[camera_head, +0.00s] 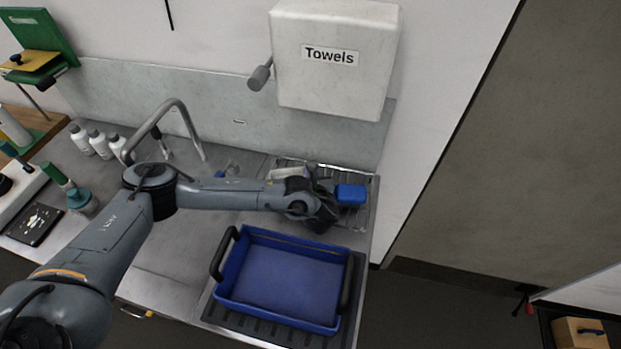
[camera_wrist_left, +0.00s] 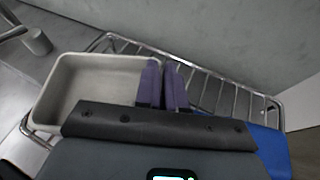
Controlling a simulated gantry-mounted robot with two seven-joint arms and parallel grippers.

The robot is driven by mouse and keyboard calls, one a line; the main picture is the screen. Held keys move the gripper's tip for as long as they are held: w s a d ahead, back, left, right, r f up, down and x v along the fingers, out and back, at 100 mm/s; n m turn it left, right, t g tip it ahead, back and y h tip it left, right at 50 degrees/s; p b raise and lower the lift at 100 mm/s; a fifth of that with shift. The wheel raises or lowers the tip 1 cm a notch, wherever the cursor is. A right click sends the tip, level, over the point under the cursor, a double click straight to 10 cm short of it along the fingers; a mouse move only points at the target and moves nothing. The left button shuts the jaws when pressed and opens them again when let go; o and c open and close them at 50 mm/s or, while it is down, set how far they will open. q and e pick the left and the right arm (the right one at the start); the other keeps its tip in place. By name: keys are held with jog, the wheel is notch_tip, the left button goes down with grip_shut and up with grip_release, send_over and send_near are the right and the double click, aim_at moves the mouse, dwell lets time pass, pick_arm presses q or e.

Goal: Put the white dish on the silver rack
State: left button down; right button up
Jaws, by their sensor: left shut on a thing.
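The white dish (camera_wrist_left: 95,85) is a shallow rectangular tray, seen from above in the left wrist view and partly hidden behind my arm in the head view (camera_head: 284,173). My left gripper (camera_wrist_left: 164,84) is shut on the dish's right wall, with its purple fingers close together. The silver rack (camera_wrist_left: 225,97) is made of wire bars and runs under and to the right of the dish; it also shows by the wall in the head view (camera_head: 362,216). The dish is over the rack's left part; I cannot tell whether it touches the bars. My right gripper is out of view.
A blue object (camera_head: 350,193) sits at the rack's right side. A blue bin (camera_head: 283,288) with dark handles stands in front of the rack. A towel dispenser (camera_head: 335,62) hangs above. A curved faucet (camera_head: 183,112) and white bottles (camera_head: 82,140) are to the left.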

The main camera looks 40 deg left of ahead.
pick_arm(q)
jog(key=shift+f, duration=0.7)
jog(key=shift+f, duration=0.1)
jog(key=c, duration=1.2)
grip_release()
jog(key=shift+r, duration=0.2)
jog(key=p+v, duration=0.2)
jog(key=v, duration=1)
